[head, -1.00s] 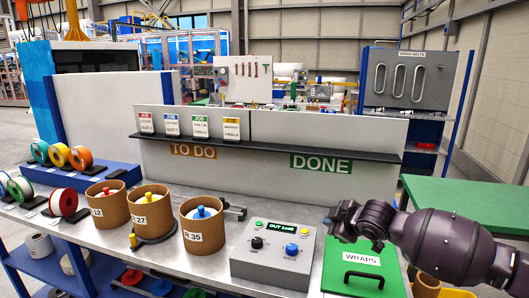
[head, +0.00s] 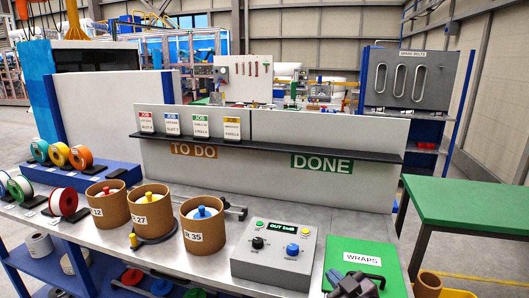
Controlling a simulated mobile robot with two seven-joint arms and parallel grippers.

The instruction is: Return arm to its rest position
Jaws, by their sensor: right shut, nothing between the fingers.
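My right gripper (head: 352,284) shows as a dark grey shape at the bottom edge of the head view, right of centre. The rest of the right arm is out of view. My left gripper and arm are not in view.
The grey control box (head: 275,252) stands left of the green box. Three brown tubs (head: 205,235) and several coloured spools (head: 63,203) stand further left on the grey bench. A green table (head: 470,205) is at right. A shelf (head: 270,140) with job cards runs behind.

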